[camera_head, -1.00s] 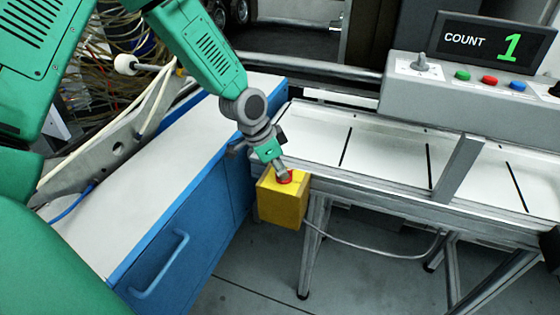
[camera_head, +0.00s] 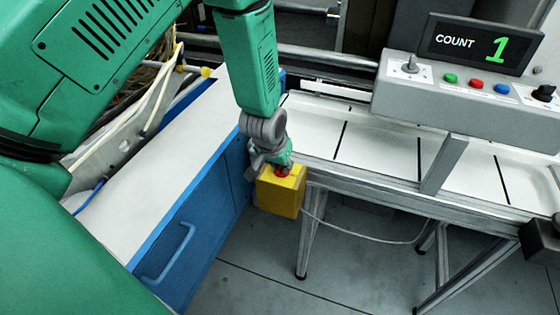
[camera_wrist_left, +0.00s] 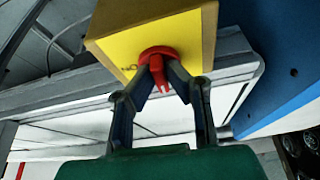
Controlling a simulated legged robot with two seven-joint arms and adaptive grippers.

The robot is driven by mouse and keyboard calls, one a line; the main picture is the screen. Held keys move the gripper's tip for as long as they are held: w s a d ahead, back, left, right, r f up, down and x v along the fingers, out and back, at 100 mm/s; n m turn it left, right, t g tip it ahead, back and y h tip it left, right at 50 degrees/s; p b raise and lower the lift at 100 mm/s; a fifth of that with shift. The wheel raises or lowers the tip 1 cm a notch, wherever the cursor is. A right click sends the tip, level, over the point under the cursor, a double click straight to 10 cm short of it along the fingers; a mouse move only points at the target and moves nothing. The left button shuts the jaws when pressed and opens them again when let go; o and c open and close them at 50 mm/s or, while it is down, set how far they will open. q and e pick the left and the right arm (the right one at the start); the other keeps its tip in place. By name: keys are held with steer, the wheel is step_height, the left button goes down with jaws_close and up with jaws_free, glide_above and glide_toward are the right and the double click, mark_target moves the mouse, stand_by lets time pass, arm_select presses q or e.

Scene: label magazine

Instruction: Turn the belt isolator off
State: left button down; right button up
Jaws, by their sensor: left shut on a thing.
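The belt isolator is a yellow box (camera_head: 281,194) with a red rotary knob (camera_head: 283,171) on its face, at the near left end of the conveyor frame. In the left wrist view the yellow box (camera_wrist_left: 185,28) fills the top middle, and its red knob (camera_wrist_left: 158,62) points down between my fingers. My left gripper (camera_head: 280,164) reaches down to the knob. In the left wrist view its fingertips (camera_wrist_left: 160,68) are shut on the knob from both sides. Part of the lettering beside the knob shows, but the fingers hide the rest. A dark gripper part, probably my right, shows at the right edge of the head view.
A blue cabinet (camera_head: 188,232) with a white top stands left of the box. The white conveyor (camera_head: 375,148) runs right from it. A grey control panel (camera_head: 430,105) with coloured buttons and a COUNT 1 display (camera_head: 480,44) stands behind.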

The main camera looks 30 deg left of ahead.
arm_select(q)
steer(key=shift+w+r+n+y, duration=0.3)
steer(key=shift+w+n, duration=0.1)
steer(key=shift+n, duration=0.1)
steer(key=c, duration=1.6)
jaws_free()
steer(key=shift+f, duration=0.25)
steer(key=shift+s, duration=0.15)
steer(key=shift+s+r, duration=0.1)
steer(key=shift+r, duration=0.4)
steer(key=v, duration=1)
steer(key=shift+r, duration=0.4)
steer(key=shift+s, duration=0.1)
steer(key=shift+f, duration=0.15)
